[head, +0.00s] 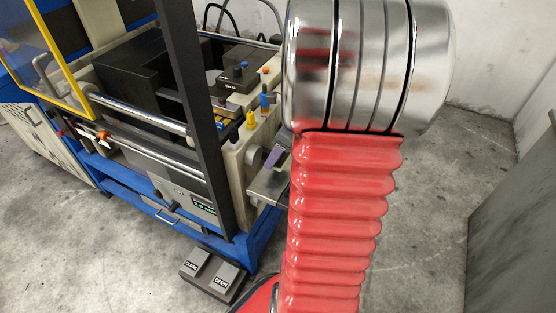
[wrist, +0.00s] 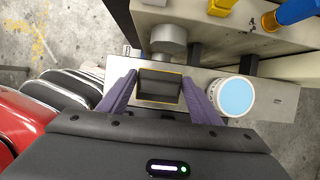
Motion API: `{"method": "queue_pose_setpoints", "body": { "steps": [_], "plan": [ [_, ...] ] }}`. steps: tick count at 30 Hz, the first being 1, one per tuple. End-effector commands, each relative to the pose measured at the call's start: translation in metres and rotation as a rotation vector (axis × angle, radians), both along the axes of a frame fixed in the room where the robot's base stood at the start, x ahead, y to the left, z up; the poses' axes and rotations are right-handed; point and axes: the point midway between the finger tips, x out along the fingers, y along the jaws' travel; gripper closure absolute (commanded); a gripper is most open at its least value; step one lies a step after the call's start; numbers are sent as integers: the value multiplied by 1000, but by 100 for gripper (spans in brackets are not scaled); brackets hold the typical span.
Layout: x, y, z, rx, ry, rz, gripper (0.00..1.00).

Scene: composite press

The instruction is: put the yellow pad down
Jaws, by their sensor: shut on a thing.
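The pad (wrist: 160,88) shows in the wrist view as a dark rectangle with a thin yellow edge. My gripper (wrist: 159,80) has its two purple fingers shut on the pad's left and right sides. The pad is over a grey metal shelf (wrist: 270,99) on the machine's side; I cannot tell whether it touches the shelf. In the head view, a small purple part of my gripper (head: 277,157) shows just above the shelf (head: 266,188), beside my red arm, which hides the rest. The pad cannot be made out there.
A round white container with a light blue top (wrist: 234,96) stands on the shelf, close to the right finger. A metal cylinder (wrist: 168,38) juts from the machine wall beyond the pad. The machine (head: 190,170) fills the left; foot pedals (head: 212,273) lie on the floor.

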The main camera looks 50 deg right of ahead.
Motion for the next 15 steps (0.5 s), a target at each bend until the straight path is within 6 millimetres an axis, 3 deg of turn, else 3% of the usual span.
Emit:
{"method": "queue_pose_setpoints", "body": {
  "steps": [9,15],
  "plan": [
    [-1,0,-34,3,2,-2,67],
    [-1,0,-37,0,1,-2,67]
  ]
}}
